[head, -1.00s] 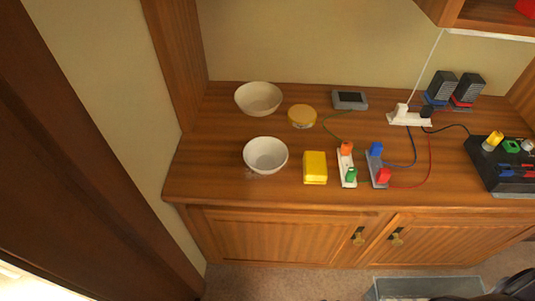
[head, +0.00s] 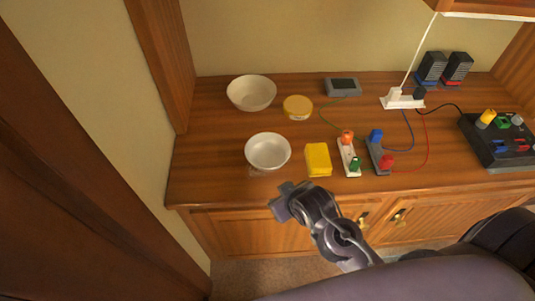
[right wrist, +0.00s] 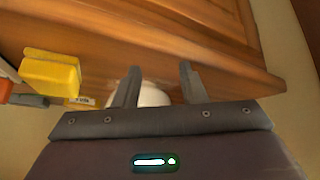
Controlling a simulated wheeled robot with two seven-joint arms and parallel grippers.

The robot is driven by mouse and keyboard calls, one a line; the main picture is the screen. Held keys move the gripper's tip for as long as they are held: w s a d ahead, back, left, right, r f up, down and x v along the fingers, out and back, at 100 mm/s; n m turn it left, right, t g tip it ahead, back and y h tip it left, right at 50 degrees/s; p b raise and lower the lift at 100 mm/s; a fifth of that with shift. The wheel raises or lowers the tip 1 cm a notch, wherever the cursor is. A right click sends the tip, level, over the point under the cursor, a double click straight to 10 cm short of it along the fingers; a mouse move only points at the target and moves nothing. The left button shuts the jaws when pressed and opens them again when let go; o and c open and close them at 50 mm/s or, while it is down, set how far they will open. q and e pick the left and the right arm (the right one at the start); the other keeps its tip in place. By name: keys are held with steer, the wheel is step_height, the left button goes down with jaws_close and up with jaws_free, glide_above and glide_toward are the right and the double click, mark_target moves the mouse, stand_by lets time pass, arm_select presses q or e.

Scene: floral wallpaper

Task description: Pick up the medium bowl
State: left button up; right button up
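A white bowl (head: 268,151) stands near the front edge of the wooden counter. A larger cream bowl (head: 252,93) stands behind it, by the wall. Both look empty and upright; no label marks either as medium. My right gripper (head: 288,194) is in front of and below the white bowl, by the counter's front edge, not touching it. In the right wrist view the right gripper (right wrist: 157,82) is open, with nothing gripped. A white bowl (right wrist: 153,97) shows between its fingers, partly hidden by the gripper body. My left gripper is not in view.
A yellow box (head: 318,160) stands close right of the white bowl. A yellow-lidded tub (head: 298,107) is behind it. Power strips with plugs and cables (head: 348,155) are farther right. A wooden side panel (head: 160,65) bounds the left. Counter left of the white bowl is clear.

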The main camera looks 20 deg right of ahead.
mark_target(251, 160)
steer(key=w+r+t, duration=0.1)
steer(key=w+a+n+t+y, duration=0.1)
steer(key=w+t, duration=0.1)
steer(key=w+a+r+n+t, duration=0.1)
steer(key=w+t, duration=0.1)
steer(key=shift+w+a+r, duration=0.2)
steer(key=shift+w+r, duration=0.05)
steer(key=shift+r, duration=0.1)
steer(key=shift+w+a+n+t+y, duration=0.1)
steer(key=shift+w+n+t+y, duration=0.25)
steer(key=shift+t, duration=0.25)
steer(key=p+x, duration=0.1)
steer(key=x, duration=0.6)
steer(key=shift+w+a, duration=0.15)
steer(key=shift+w, duration=0.25)
steer(key=shift+s, duration=0.1)
jaws_close()
steer(key=shift+r, duration=0.1)
